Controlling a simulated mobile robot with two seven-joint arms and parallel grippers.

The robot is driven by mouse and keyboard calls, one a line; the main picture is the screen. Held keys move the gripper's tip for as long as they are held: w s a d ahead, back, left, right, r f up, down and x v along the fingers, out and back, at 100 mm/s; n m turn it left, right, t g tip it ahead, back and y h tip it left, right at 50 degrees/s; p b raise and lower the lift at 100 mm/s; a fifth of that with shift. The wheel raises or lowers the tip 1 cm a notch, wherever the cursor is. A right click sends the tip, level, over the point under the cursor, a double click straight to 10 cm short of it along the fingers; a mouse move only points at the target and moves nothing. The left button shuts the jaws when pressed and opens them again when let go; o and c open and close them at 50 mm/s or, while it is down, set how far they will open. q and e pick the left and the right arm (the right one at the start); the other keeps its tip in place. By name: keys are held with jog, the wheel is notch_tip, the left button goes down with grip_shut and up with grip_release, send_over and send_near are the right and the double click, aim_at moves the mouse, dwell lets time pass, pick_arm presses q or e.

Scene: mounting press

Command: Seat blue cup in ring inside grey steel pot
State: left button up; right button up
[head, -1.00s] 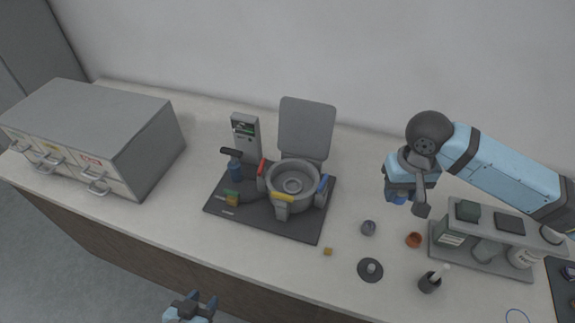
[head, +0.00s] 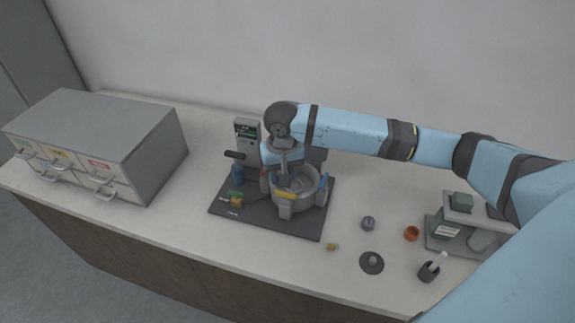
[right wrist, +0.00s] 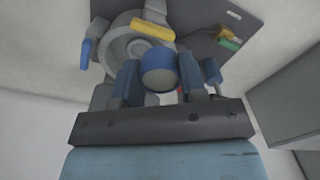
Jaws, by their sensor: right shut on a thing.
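The grey steel pot (head: 308,200) stands on a dark base plate, with red, yellow and blue clamps around its rim. My right gripper (head: 284,166) is over the pot's back left side in the head view and covers part of its opening. In the right wrist view, the blue cup (right wrist: 160,72) is between the two fingers, which are shut on it. There the pot (right wrist: 118,45) shows behind the cup and to its left. The ring (right wrist: 137,46) inside it is partly hidden by the yellow clamp. The cup is hidden in the head view. My left gripper is out of view.
The press column (head: 247,146) with a display stands behind the pot, and the raised lid is mostly hidden by my arm. A drawer cabinet (head: 110,130) is at the left. A purple-grey cup (head: 368,223), an orange cup (head: 411,233) and a dark disc (head: 371,263) lie right of the base plate (head: 260,222).

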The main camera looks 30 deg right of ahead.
jog(key=w+d+f+m, duration=0.1)
jog(key=w+d+f, duration=0.1)
jog(key=w+d+f+m, duration=0.1)
jog(key=d+f+m, duration=0.1)
jog(key=d, duration=0.1)
jog(key=w+d+f+m, duration=0.1)
jog(key=w+d+f, duration=0.1)
jog(key=shift+w+d+f, duration=0.15)
jog(key=shift+w+d, duration=0.15)
jog(key=shift+d, duration=0.05)
notch_tip(320, 180, down, 4)
jog(key=b, duration=0.5)
jog(key=shift+b, duration=0.3)
jog(key=shift+f+p, duration=0.35)
jog(key=shift+f, duration=0.2)
jog(key=shift+a+p, duration=0.1)
jog(key=shift+p, duration=0.35)
jog(key=shift+f+p, duration=0.1)
jog(key=shift+p, duration=0.2)
jog(key=shift+p, duration=0.7)
jog(key=shift+f+p, duration=0.2)
jog(key=shift+p, duration=0.15)
jog(key=shift+f, duration=0.2)
dwell(0.5)
